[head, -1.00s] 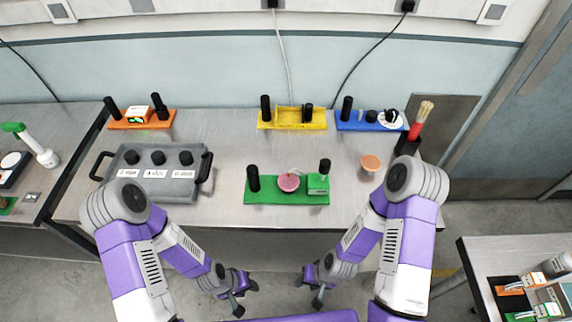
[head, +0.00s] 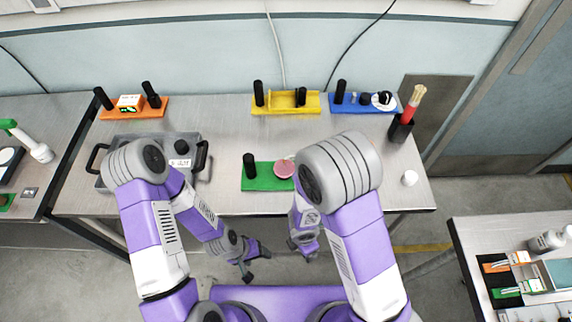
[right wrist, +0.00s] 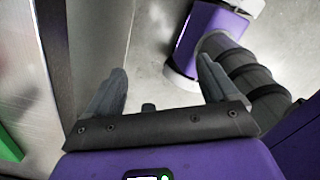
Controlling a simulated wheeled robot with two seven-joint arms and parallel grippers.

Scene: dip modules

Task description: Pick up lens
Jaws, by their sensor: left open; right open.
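I cannot tell for certain which object is the lens. A round pink disc (head: 284,168) sits on the green module (head: 262,184), and a small white round object (head: 410,178) lies on the bench near its right front edge. My left gripper (head: 256,267) is open and empty, below the bench's front edge in the head view. My right gripper (head: 303,246) hangs in front of the bench, partly hidden by its arm. In the right wrist view its jaws (right wrist: 161,66) are apart with nothing between them. My right arm hides the green module's right end.
Orange (head: 150,112), yellow (head: 290,110) and blue (head: 362,108) modules stand along the back of the bench. A grey tray (head: 125,140) with black knobs is at left, partly behind my left arm. A brush holder (head: 400,130) stands at right. A side table (head: 470,235) is at far right.

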